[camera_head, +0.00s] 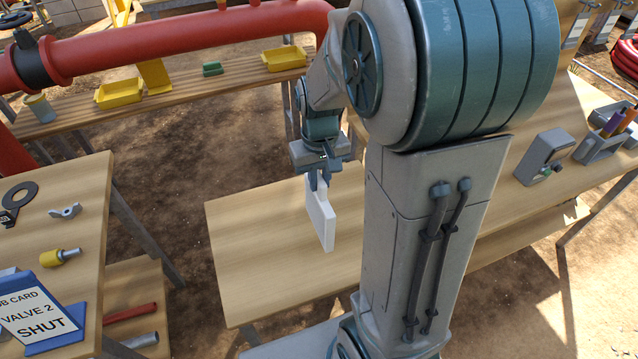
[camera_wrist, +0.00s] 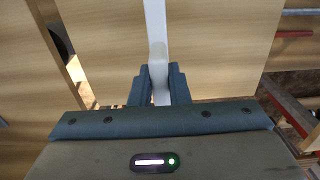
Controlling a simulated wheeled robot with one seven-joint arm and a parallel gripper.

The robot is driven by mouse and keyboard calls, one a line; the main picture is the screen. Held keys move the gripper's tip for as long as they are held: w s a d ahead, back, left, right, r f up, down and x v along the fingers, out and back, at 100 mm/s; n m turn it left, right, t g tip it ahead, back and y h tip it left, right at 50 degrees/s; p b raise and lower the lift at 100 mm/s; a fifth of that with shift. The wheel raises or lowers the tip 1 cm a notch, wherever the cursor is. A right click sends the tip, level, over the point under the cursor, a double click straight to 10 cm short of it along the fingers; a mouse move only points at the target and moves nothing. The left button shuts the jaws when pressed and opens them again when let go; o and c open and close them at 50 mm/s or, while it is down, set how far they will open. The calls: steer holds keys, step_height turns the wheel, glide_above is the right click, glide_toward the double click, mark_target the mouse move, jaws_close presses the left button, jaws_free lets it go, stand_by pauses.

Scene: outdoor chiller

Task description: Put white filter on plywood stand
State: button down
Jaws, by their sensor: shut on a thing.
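The white filter (camera_head: 320,217) is a thin flat white panel. It hangs upright below my gripper (camera_head: 318,178), which is shut on its top edge. In the wrist view the filter (camera_wrist: 155,25) shows edge-on between the two blue fingers of my gripper (camera_wrist: 159,88). The plywood stand (camera_head: 255,245) is the low light-wood table in the middle of the head view. The filter is over this top; whether its lower edge touches the wood I cannot tell. My arm hides the stand's right part.
A left table (camera_head: 90,215) holds a job card (camera_head: 42,312), a black ring, a wing nut and a brass fitting. A back bench (camera_head: 190,88) carries yellow trays. A right bench holds a grey box (camera_head: 543,157). The stand's visible top is otherwise bare.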

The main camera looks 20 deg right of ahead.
mark_target(319, 205)
steer(key=shift+f, duration=1.15)
steer(key=shift+f, duration=0.15)
steer(key=c, duration=1.4)
jaws_free()
steer(key=shift+o, duration=0.2)
